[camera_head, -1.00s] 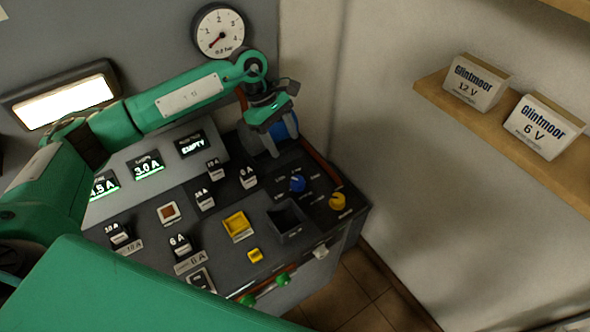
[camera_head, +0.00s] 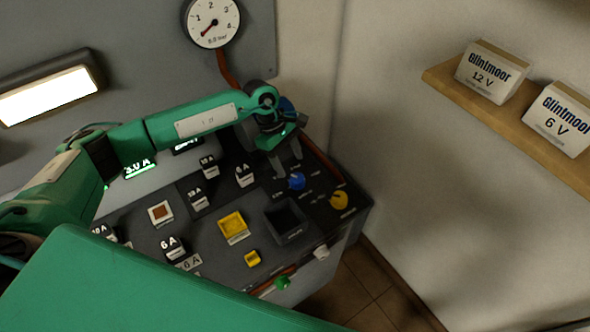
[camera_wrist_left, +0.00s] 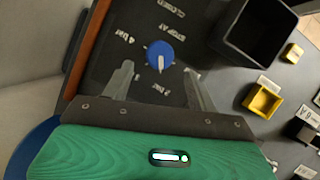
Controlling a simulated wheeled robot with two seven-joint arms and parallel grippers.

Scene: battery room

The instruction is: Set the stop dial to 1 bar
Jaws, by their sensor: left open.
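The stop dial is a blue round knob (camera_head: 297,181) on the dark console panel, with printed labels around it. In the left wrist view, the blue knob (camera_wrist_left: 160,56) has a white pointer directed down in the picture; the small labels around it are hard to read. My left gripper (camera_head: 287,163) is open and empty, just behind the knob in the head view. In the left wrist view its two fingers (camera_wrist_left: 158,80) are spread, with the knob centred beyond and between their tips, apart from both. The right gripper is not in view.
A dark open bin (camera_head: 285,220) and a yellow tray (camera_head: 232,225) are nearby. A round gauge (camera_head: 212,22) hangs behind. A wall shelf (camera_head: 440,80) holds two Glintmoor boxes. A red-brown cable runs along the console edge.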

